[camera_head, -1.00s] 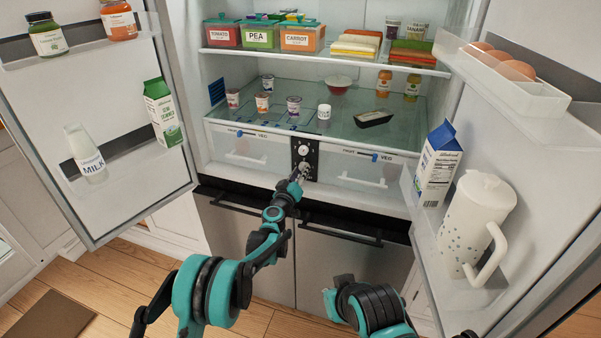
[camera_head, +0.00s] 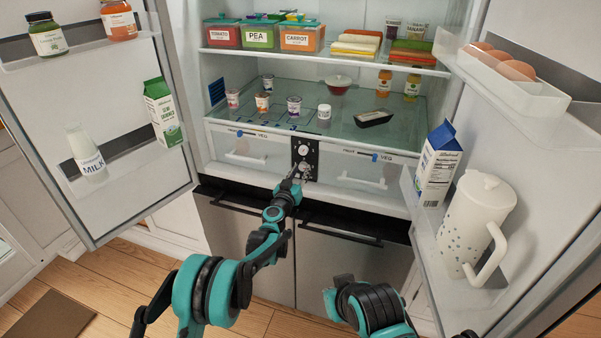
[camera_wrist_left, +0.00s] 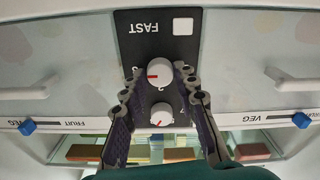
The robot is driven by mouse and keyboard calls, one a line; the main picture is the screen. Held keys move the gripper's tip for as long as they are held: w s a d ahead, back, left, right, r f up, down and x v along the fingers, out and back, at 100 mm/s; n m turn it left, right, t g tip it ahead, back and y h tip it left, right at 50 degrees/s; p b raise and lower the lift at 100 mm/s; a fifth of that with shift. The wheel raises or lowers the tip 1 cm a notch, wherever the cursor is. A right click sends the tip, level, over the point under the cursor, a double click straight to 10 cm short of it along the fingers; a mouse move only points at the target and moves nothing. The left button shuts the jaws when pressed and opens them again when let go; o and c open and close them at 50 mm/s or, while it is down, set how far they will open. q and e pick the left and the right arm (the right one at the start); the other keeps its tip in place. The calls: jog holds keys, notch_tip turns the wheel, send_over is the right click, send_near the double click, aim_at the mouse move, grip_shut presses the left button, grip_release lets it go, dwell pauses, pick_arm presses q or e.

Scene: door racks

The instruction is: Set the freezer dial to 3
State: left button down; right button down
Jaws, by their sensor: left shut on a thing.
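A black control panel (camera_head: 314,150) sits between the two drawers at the bottom of the open fridge. It carries an upper white dial (camera_head: 304,151) and a lower white dial (camera_head: 304,166). The left wrist view shows the panel upside down, with "FAST" beside a white square. My left gripper (camera_head: 299,172) reaches up to the panel. Its fingers are shut around the dial nearer "FAST" (camera_wrist_left: 159,72), whose red mark points left in that view. The other dial (camera_wrist_left: 163,115) shows between the fingers, also with a red mark. The dials' name labels are not readable.
The left drawer (camera_head: 238,150) and right drawer (camera_head: 361,168) flank the panel, both shut. Freezer handles (camera_head: 345,237) lie below. My right arm is low, near the right door.

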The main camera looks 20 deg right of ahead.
pick_arm(q)
jog(key=shift+f, duration=0.1)
jog(key=c, duration=1.2)
grip_release()
jog(key=v, duration=1.2)
